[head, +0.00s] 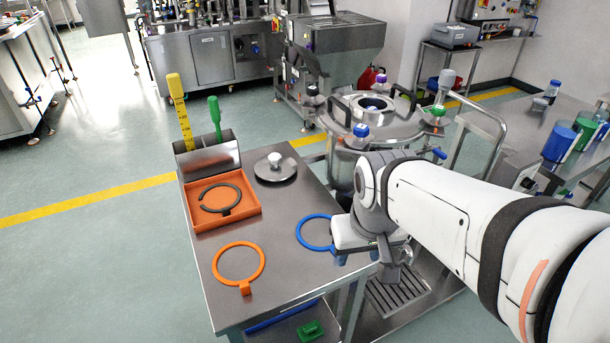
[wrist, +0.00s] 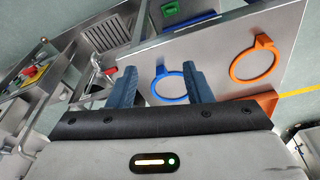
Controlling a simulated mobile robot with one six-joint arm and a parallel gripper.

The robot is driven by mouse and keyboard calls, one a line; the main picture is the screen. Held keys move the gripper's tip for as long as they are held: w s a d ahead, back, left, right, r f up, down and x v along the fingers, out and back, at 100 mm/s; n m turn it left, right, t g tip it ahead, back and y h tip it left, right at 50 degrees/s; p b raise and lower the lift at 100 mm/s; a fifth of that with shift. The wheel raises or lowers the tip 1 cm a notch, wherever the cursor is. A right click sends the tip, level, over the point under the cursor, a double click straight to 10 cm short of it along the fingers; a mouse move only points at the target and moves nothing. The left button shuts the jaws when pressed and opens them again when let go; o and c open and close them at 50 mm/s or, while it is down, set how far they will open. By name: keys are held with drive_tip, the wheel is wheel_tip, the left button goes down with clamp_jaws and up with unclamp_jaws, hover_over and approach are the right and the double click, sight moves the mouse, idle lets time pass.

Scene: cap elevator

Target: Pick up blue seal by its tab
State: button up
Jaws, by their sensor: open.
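The blue seal (head: 301,237) is a flat ring lying on the steel table near its right edge. My arm hides its right part in the head view. In the head view my gripper (head: 372,262) is partly hidden by my wrist, over the table's right edge.
An orange seal (head: 238,283) lies left of the blue one. An orange tray (head: 240,219) holds a dark seal (head: 222,208). A round steel lid (head: 275,177) sits behind. A round tank (head: 345,154) stands beyond the table. A green item (head: 311,330) lies on the lower shelf.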

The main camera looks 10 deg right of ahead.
drive_tip(key=w+f+n+p, duration=0.1)
drive_tip(key=w+f, duration=0.1)
drive_tip(key=w, duration=0.2)
drive_tip(key=w+f+n+g+p, duration=0.1)
drive_tip(key=w+f, duration=0.1)
drive_tip(key=w, duration=0.2)
drive_tip(key=w+f+n+g+p, duration=0.1)
drive_tip(key=w+f+n, duration=0.1)
drive_tip(key=w, duration=0.3)
drive_tip(key=shift+d, duration=0.3)
drive_tip(key=f, duration=0.4)
drive_tip(key=f+p, duration=0.1)
drive_tip(key=f, duration=0.3)
drive_tip(key=shift+w+a, duration=0.1)
drive_tip(key=shift+w, duration=0.1)
drive_tip(key=shift+c, duration=0.4)
clamp_jaws()
